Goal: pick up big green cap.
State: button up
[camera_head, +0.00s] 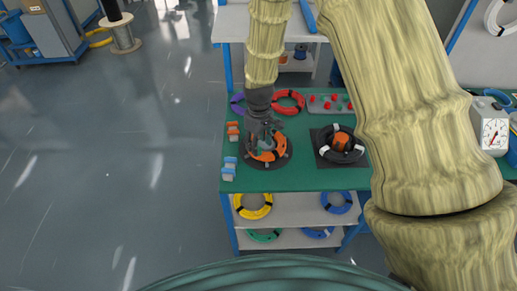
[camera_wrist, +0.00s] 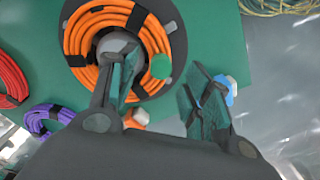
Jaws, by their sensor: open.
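A small round green piece, which looks like the big green cap (camera_wrist: 161,66), shows in the wrist view at the edge of the orange cable coil (camera_wrist: 78,42). My gripper (camera_wrist: 164,88) is open and empty, with one finger left of the green piece and the other to its right. I cannot tell its exact height above the piece. In the head view my gripper (camera_head: 262,137) points down over the orange coil (camera_head: 268,155) on its dark round plate, and I cannot make out the cap there.
The coil lies on a green-topped table (camera_head: 300,180). Nearby are a red coil (camera_head: 289,101), a purple coil (camera_wrist: 41,119), a grey tray with red pieces (camera_head: 331,104), and a black-and-white coil (camera_head: 341,157). Orange clips (camera_head: 233,131) and blue clips (camera_head: 229,168) stand along the left edge.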

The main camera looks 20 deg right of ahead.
jog(key=shift+f+p, duration=0.3)
jog(key=shift+f, duration=1.1)
jog(key=c, duration=0.8)
